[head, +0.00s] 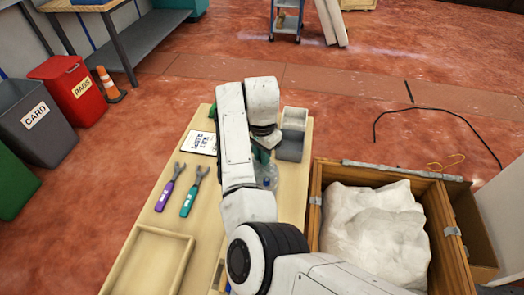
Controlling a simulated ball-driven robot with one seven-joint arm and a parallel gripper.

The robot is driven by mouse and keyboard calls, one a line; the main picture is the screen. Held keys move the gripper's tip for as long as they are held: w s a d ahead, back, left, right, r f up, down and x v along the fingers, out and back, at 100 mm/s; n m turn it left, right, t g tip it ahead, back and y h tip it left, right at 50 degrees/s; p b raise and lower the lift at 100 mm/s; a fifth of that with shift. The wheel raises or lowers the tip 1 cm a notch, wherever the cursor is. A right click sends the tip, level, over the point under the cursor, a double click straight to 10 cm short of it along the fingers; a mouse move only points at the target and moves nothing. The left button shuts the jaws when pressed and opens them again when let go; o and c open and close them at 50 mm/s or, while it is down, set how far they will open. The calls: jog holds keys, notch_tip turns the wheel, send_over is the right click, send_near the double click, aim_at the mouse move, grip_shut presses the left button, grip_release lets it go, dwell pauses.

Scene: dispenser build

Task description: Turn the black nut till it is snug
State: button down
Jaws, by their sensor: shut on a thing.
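The black nut is not visible; my arm covers the middle of the wooden table (222,262). My white arm reaches over the table and bends down at its far part. The gripper's fingers do not show, hidden behind the wrist and arm links. Beside the arm, a clear item with a blue part (268,178) is partly covered, and a bit of green shows just below the wrist. A purple wrench (170,187) and a teal wrench (194,191) lie on the table left of the arm, open jaws pointing away.
A printed white card (202,143) lies behind the wrenches. An empty shallow wooden tray (122,272) is at the front left. Grey bins (290,147) stand right of the wrist. A wooden crate (435,215) holding a white sack (375,222) stands close on the right.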

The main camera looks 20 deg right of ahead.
jog(key=m+p, duration=0.1)
jog(key=m, duration=0.5)
jog(key=shift+r, duration=0.1)
dwell(0.5)
jog(key=c, duration=1.1)
grip_release()
jog(key=shift+o, duration=0.2)
notch_tip(320, 180, up, 11)
jog(key=shift+b, duration=0.3)
